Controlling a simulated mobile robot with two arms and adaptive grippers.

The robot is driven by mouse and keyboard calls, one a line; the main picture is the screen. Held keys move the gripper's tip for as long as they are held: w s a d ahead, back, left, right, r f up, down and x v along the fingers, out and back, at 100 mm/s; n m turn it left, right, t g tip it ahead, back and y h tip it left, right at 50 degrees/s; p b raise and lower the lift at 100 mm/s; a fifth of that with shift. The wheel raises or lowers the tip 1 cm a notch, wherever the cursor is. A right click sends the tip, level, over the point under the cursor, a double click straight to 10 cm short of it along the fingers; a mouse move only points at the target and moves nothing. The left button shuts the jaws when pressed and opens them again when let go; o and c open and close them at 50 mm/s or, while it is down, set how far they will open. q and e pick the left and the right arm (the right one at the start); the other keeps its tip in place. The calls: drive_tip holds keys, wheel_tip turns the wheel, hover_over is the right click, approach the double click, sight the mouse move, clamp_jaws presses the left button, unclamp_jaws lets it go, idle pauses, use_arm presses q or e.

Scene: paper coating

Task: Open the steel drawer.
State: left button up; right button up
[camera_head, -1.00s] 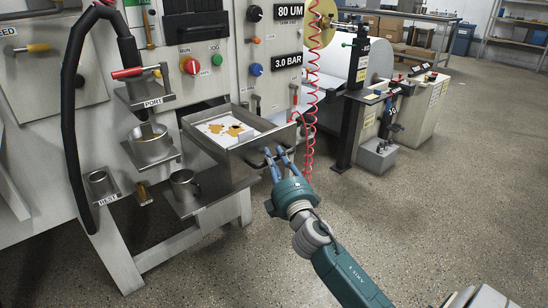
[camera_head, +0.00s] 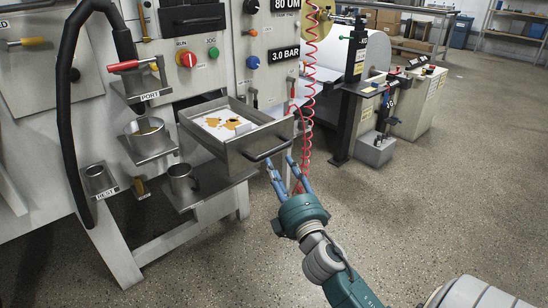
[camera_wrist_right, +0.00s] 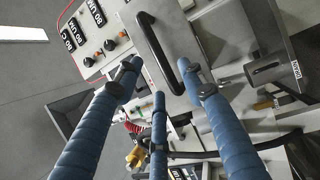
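The steel drawer (camera_head: 228,150) sticks out from the machine front in the head view. A white sheet with orange-brown stains (camera_head: 223,122) lies inside it. Its dark bar handle (camera_head: 266,154) is on the front face, and the handle also shows in the right wrist view (camera_wrist_right: 152,48). My right gripper (camera_head: 280,166) is just in front of and below the handle, with its blue fingers spread. In the right wrist view the open fingers (camera_wrist_right: 158,75) point towards the handle and hold nothing. My left gripper is out of view.
A steel cup (camera_head: 182,178) stands on a shelf below and left of the drawer. A pot (camera_head: 148,132) and another cup (camera_head: 97,178) sit further left. A red coiled hose (camera_head: 309,100) hangs right of the drawer. The floor in front is clear.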

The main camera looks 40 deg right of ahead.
drive_tip(key=v, duration=0.4)
drive_tip(key=shift+s+a, duration=0.15)
drive_tip(key=shift+s, duration=0.05)
idle(0.3)
